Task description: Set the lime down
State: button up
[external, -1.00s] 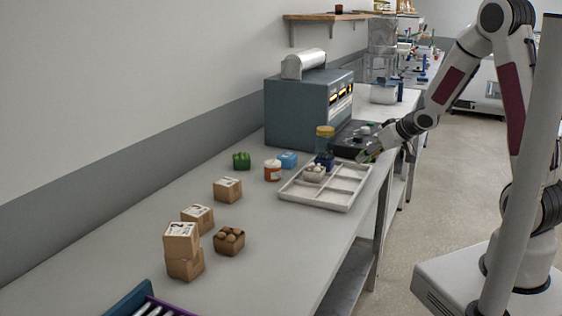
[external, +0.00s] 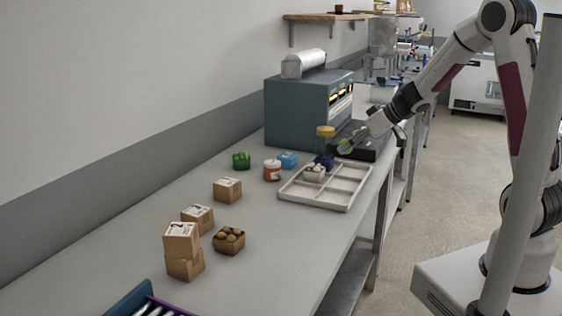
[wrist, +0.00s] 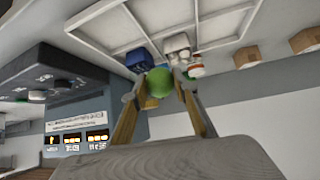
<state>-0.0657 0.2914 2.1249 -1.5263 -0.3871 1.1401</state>
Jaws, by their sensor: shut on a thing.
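The round green lime (wrist: 159,82) is between the two fingers of my gripper (wrist: 156,90) in the wrist view. My gripper is shut on it. In the external view my gripper (external: 346,147) is in front of the black device, beyond the far end of the white divided tray, and the lime (external: 342,150) shows only as a small green patch at its tip. The lime appears held above the bench; the exact gap beneath it cannot be told.

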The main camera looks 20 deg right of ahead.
jog(key=shift+a+r+n, duration=0.25)
jog(key=shift+a+n, duration=0.05)
jog(key=shift+a, duration=0.15)
jog(key=s+a+n+g+y, duration=0.3)
jog(key=s+a+n, duration=0.3)
jog(key=s, duration=0.3)
jog(key=shift+s+a+g, duration=0.25)
jog(key=shift+a+g, duration=0.4)
jog(key=shift+g, duration=0.05)
jog(key=shift+r, duration=0.1)
jog(key=shift+f, duration=3.15)
jog(key=shift+f, duration=1.85)
jog(key=shift+f, duration=0.15)
